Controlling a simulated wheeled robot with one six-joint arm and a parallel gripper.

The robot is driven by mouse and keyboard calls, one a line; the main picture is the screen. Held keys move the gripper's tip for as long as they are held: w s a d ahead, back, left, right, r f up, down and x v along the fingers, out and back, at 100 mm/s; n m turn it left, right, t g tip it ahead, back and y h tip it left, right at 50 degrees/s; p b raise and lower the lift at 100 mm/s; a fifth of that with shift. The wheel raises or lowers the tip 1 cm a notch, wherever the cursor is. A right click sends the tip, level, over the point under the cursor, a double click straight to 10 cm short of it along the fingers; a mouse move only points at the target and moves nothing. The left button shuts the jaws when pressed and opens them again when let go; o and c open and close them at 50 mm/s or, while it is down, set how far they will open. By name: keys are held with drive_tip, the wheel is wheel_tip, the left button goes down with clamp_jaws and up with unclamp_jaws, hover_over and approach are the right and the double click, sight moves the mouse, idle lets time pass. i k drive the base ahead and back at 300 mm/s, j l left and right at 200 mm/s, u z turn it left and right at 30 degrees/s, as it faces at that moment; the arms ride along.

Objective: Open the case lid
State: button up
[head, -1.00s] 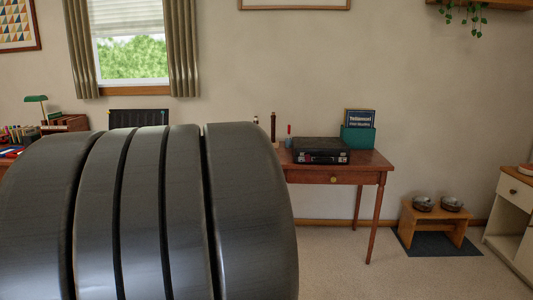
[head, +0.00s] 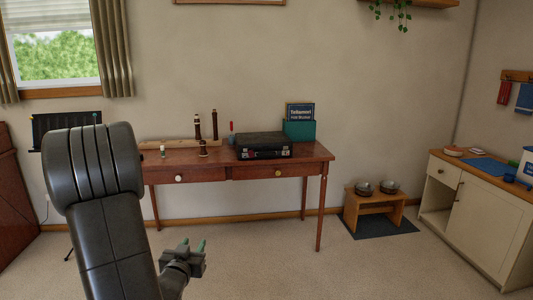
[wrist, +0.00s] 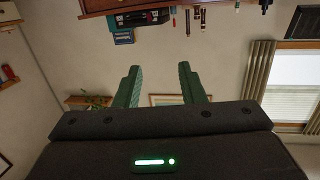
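The black case (head: 263,146) lies shut on the wooden table (head: 220,160), its latched front facing me. It also shows upside down at the top of the wrist view (wrist: 143,18). My gripper (head: 192,246) is in front of the table, low and left of the case, well apart from it. In the wrist view its two green fingers (wrist: 158,76) stand wide apart with nothing between them. The inside of the case is hidden.
A teal box with a book (head: 299,129) stands behind the case's right end. Dark woodwind pieces (head: 214,125) stand on a wooden rack to its left. A stool with bowls (head: 375,205) and a cream cabinet (head: 470,210) are at the right. Carpet before the table is clear.

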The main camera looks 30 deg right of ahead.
sight(260, 141)
drive_tip(key=i+l, duration=0.15)
drive_tip(key=l, duration=0.2)
drive_tip(key=i+l+u, duration=0.1)
drive_tip(key=l, duration=0.25)
drive_tip(key=i+l, duration=0.25)
drive_tip(key=i+l+u, duration=0.1)
drive_tip(key=l, duration=0.35)
drive_tip(key=i+l+u, duration=0.1)
drive_tip(key=l, duration=0.25)
drive_tip(key=i+l, duration=0.2)
drive_tip(key=l, duration=0.15)
